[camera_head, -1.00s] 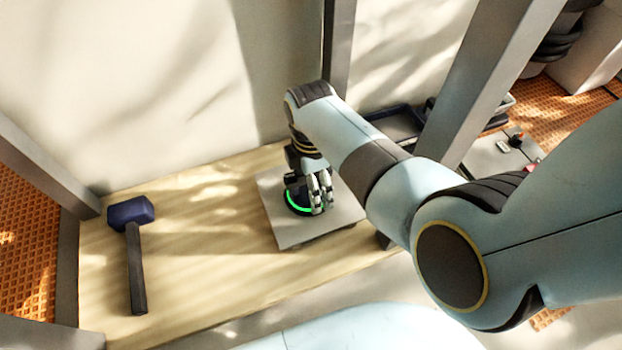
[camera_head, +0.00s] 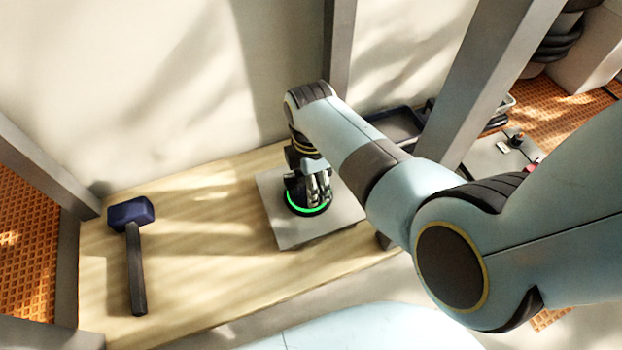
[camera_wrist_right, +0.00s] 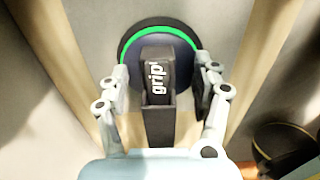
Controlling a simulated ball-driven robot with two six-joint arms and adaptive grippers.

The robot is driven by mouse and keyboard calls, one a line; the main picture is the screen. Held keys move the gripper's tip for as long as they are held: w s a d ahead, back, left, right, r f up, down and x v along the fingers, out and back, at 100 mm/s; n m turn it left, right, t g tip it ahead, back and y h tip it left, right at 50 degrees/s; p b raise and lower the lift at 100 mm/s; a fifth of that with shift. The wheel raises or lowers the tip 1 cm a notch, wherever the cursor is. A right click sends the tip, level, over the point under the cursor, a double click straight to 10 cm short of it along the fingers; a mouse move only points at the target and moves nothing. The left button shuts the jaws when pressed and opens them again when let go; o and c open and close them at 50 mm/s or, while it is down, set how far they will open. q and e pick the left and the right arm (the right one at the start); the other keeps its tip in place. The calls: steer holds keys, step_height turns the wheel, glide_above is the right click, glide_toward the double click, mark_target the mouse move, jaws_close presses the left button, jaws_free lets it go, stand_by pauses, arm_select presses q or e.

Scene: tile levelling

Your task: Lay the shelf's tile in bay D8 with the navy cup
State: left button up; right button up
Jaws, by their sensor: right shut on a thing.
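A grey square tile (camera_head: 343,211) lies on the wooden shelf (camera_head: 190,240). The navy cup (camera_head: 291,196), a round suction cup with a lit green ring, sits on the tile's face. My right gripper (camera_head: 316,185) is over the cup, its fingers shut on it. In the right wrist view the cup (camera_wrist_right: 200,50) has a dark handle marked "grip", and the right gripper's fingers (camera_wrist_right: 163,95) stand on both sides of it. The fingers and wrist hide part of the cup in the head view. Bay D8 cannot be made out. My left gripper is not in view.
A mallet with a navy head (camera_head: 131,212) and dark handle lies at the shelf's left. Grey posts (camera_head: 490,85) frame the shelf, with a pale wall behind. A dark tray (camera_head: 390,124) stands behind my right arm. The shelf between mallet and tile is clear.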

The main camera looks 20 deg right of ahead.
steer(key=shift+c, duration=0.8)
steer(key=o, duration=1.4)
